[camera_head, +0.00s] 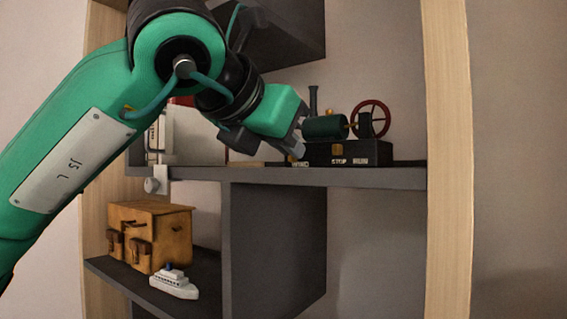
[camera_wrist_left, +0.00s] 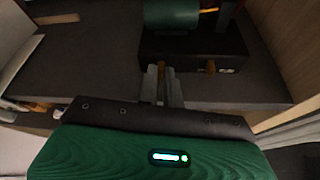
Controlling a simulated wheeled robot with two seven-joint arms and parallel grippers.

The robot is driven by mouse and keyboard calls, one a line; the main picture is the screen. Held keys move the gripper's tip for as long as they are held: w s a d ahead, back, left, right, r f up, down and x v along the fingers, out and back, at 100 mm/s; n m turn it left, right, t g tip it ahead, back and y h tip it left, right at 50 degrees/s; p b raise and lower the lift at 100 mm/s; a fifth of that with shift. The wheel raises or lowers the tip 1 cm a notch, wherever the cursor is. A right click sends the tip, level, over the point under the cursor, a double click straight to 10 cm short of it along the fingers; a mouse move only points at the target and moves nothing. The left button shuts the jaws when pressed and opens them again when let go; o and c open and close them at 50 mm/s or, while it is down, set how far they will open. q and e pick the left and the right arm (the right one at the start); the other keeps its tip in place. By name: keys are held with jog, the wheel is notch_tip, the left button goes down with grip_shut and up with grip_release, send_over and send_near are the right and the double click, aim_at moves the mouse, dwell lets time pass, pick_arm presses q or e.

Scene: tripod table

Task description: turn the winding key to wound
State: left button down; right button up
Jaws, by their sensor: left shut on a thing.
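The toy steam engine stands on the grey shelf, with a green boiler (camera_head: 326,127), a red flywheel (camera_head: 371,119) and a black base (camera_head: 348,152). The base front bears a label at its left and the words STOP and RUN. My left gripper (camera_head: 299,150) reaches the left end of the base front. In the left wrist view its fingers (camera_wrist_left: 162,82) are shut on the small brass winding key (camera_wrist_left: 162,67). The fingers hide most of the key, so its turned angle cannot be told. A second brass piece (camera_wrist_left: 211,67) sits to the right on the base. My right gripper is not in view.
The shelf (camera_head: 375,176) has bare room in front of the engine. A wooden upright (camera_head: 447,150) stands to the right. A white object (camera_head: 160,140) stands left, behind my arm.

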pick_arm(q)
jog(key=shift+s+f+m+t+y+b, duration=0.1)
jog(key=shift+f+m+t+y+b, duration=0.2)
jog(key=shift+m+b, duration=0.4)
jog(key=shift+d+m+b, duration=0.1)
jog(key=shift+m+b, duration=0.2)
jog(key=m+t+y+b, duration=0.1)
jog(key=m+b, duration=0.1)
jog(key=shift+s+d+m+t+b, duration=0.1)
jog(key=shift+d+m+t+b, duration=0.05)
jog(key=shift+m+t+b, duration=0.2)
jog(key=m+b, duration=0.1)
jog(key=m+t+b, duration=0.1)
jog(key=m+t+y+b, duration=0.1)
jog(key=m, duration=0.1)
jog(key=shift+f, duration=0.25)
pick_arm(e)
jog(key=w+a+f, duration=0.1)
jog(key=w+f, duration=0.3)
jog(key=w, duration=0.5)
pick_arm(q)
jog(key=shift+d+f+m+t+b, duration=0.1)
jog(key=shift+m+t+b, duration=0.55)
jog(key=shift+m+b, duration=0.6)
jog(key=shift+m, duration=0.4)
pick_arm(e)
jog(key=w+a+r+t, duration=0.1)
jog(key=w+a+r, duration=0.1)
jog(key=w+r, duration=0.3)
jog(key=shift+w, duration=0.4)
